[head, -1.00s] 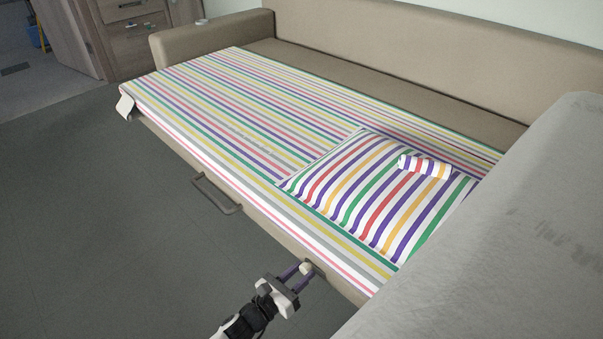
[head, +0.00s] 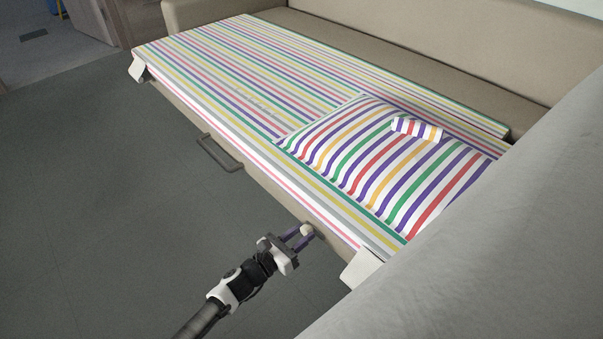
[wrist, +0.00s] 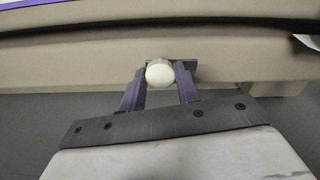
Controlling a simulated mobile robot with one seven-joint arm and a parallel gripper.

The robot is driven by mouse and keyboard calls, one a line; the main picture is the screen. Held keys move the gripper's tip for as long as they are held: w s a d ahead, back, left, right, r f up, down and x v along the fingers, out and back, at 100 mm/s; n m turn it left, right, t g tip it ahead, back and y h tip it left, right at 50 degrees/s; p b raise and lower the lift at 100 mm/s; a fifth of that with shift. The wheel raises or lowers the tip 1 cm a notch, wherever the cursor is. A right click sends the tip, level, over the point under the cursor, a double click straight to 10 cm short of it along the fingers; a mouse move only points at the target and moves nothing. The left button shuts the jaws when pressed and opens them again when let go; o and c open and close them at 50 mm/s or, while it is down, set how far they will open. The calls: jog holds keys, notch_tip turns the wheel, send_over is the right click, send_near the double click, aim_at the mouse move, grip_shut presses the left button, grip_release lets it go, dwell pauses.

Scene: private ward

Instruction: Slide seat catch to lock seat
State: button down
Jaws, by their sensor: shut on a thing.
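The seat catch shows as a pale round knob (wrist: 160,73) on the beige front rail of the pulled-out seat. A dark plate shows behind the knob in the wrist view. My gripper (head: 303,233) is at the front edge of the seat, its purple fingers shut on the knob, one on each side. In the wrist view my gripper (wrist: 160,88) has its fingertips against the knob's left and right sides. The seat (head: 215,85) is covered with a striped sheet. The fingers partly hide the plate behind the knob.
A loop handle (head: 220,152) sticks out of the front rail to the left of my gripper. A striped pillow (head: 350,150) and a small striped roll (head: 417,129) lie on the seat. A large grey surface (head: 500,230) fills the right. Grey floor (head: 100,200) is clear at left.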

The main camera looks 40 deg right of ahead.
jog(key=shift+s, duration=0.3)
jog(key=c, duration=1)
grip_release()
jog(key=shift+w, duration=0.1)
jog(key=shift+a, duration=0.1)
jog(key=a, duration=0.4)
jog(key=a+p, duration=0.1)
jog(key=a, duration=0.4)
jog(key=s+a, duration=0.1)
jog(key=a, duration=0.3)
jog(key=shift+a+p, duration=0.3)
jog(key=shift+p, duration=0.1)
